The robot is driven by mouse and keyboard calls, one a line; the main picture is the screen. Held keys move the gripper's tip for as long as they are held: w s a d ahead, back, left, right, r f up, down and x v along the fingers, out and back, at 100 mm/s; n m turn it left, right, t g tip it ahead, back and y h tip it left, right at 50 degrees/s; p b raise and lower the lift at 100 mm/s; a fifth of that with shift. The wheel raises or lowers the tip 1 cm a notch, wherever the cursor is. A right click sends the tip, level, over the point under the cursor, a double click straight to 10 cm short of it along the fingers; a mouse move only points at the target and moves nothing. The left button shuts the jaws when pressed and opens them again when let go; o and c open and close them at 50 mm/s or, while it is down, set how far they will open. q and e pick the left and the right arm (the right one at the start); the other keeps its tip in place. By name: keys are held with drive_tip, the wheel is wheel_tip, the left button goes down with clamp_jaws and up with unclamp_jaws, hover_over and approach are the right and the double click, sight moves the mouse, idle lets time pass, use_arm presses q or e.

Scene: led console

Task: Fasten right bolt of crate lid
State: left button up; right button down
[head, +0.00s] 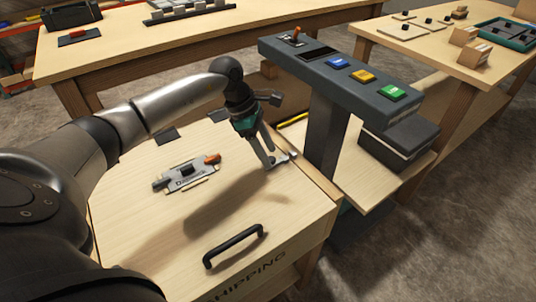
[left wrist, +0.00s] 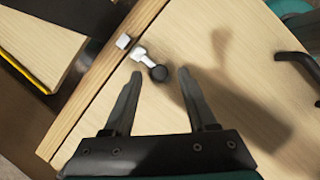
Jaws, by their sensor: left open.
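The pale wooden crate lid (head: 150,225) carries a small silver bolt (left wrist: 141,54) with a dark round knob (left wrist: 158,73) near its right edge. A small silver keeper (left wrist: 124,41) sits on the crate rim (left wrist: 98,70), across the seam. In the left wrist view a small gap shows between bolt and keeper. My left gripper (head: 280,160) is open over the lid near this edge. In the left wrist view its fingertips (left wrist: 160,73) are spread to either side of the knob, apart from it; their height above it is hard to judge. My right gripper is out of view.
A dark console (head: 340,72) with coloured buttons stands just right of the crate. A latch plate with an orange lever (head: 187,174) and a black handle (head: 236,246) are on the lid. Tables with other items stand behind.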

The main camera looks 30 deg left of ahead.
use_arm(q)
drive_tip(key=shift+d+f, duration=0.15)
drive_tip(key=shift+f, duration=0.25)
clamp_jaws()
idle(0.4)
idle(0.9)
